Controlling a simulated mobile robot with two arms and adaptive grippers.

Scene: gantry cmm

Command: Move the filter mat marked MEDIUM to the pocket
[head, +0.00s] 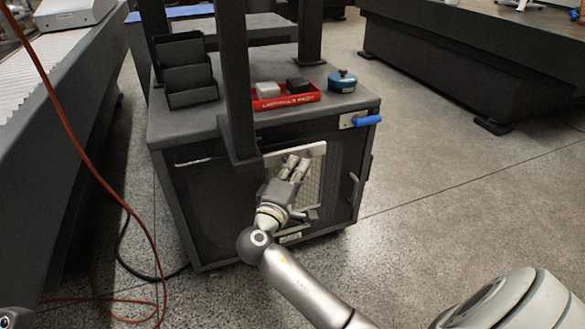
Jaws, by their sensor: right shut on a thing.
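A pale filter mat in a light frame (313,181) stands upright against the front of the dark cabinet. My right gripper (294,163) is in front of it and shut on it, covering its left and middle part. No MEDIUM marking can be read on the mat at this size. I cannot make out the pocket for certain; the cabinet front around and below the mat is partly hidden by my gripper and arm. A small pale label (290,238) shows low on the cabinet front. My left gripper is not in view.
The cabinet top (215,126) bears dark posts, a black stepped tray (187,72), a red bin (285,99) with small blocks and a blue round tin (342,81). A blue handle (368,120) juts from the upper right corner. An orange cable (92,165) hangs at left. Floor at right is clear.

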